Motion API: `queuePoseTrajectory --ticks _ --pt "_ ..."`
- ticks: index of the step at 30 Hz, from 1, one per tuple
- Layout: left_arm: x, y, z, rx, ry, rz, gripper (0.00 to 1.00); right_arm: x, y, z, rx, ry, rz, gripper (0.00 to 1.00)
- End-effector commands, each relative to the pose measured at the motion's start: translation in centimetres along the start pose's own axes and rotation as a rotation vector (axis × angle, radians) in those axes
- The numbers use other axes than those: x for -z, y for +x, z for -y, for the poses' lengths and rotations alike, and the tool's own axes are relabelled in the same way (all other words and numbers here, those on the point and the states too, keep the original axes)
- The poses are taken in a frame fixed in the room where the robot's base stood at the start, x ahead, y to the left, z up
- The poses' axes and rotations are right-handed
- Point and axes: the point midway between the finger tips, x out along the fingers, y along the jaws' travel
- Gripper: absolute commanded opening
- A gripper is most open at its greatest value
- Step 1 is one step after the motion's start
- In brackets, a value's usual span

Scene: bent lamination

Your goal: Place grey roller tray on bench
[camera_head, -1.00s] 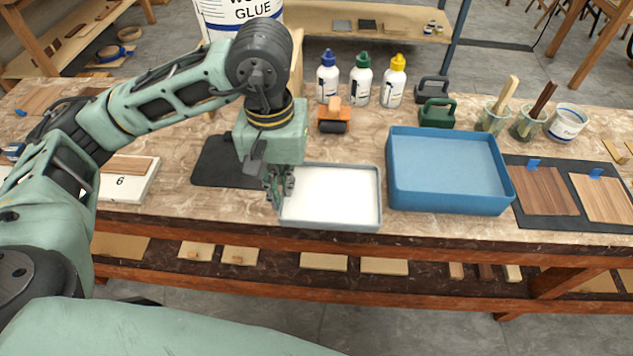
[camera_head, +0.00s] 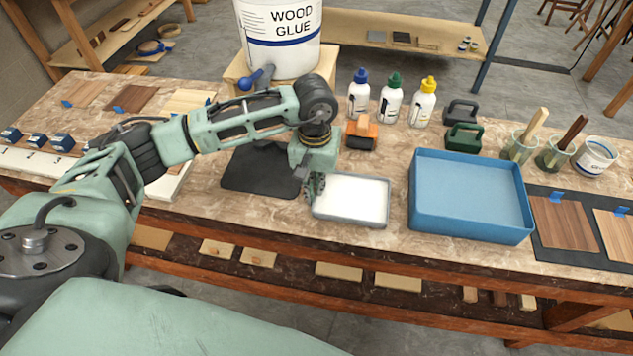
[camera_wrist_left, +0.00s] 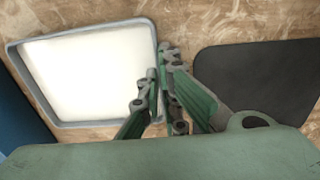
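The grey roller tray (camera_head: 379,223), a shallow rectangle with a white inside, is at the bench's front, left of the blue tray. In the left wrist view its rim (camera_wrist_left: 88,24) runs between my finger pads. My left gripper (camera_head: 313,188) is at the tray's left side, closed about the rim, one finger inside and one outside; it also shows in the left wrist view (camera_wrist_left: 160,75). The tray looks level and at or just over the bench top (camera_head: 215,205); I cannot tell if it touches. My right gripper is out of view.
A blue tray (camera_head: 468,222) stands close on the right. A dark mat (camera_head: 255,170) lies to the left. An orange-and-black tool (camera_head: 362,133) and several glue bottles (camera_head: 391,101) stand behind. A glue bucket (camera_head: 280,50) sits on a wooden stand.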

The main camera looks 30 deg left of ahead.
Motion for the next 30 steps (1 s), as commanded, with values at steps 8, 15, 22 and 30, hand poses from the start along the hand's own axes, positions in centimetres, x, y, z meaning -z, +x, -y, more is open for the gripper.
queuePoseTrajectory --ticks 8,15,22,30 --pt "0.1 0.2 -0.1 -0.002 0.0 -0.002 0.0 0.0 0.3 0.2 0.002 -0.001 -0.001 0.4" --pt "0.0 0.2 0.0 -0.001 0.0 -0.001 0.18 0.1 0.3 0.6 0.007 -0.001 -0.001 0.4" --pt "0.0 0.2 0.0 -0.001 0.0 -0.001 0.23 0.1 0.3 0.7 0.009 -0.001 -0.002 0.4" --pt "0.1 -0.7 -0.1 -0.003 0.0 -0.005 0.23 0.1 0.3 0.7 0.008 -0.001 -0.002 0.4"
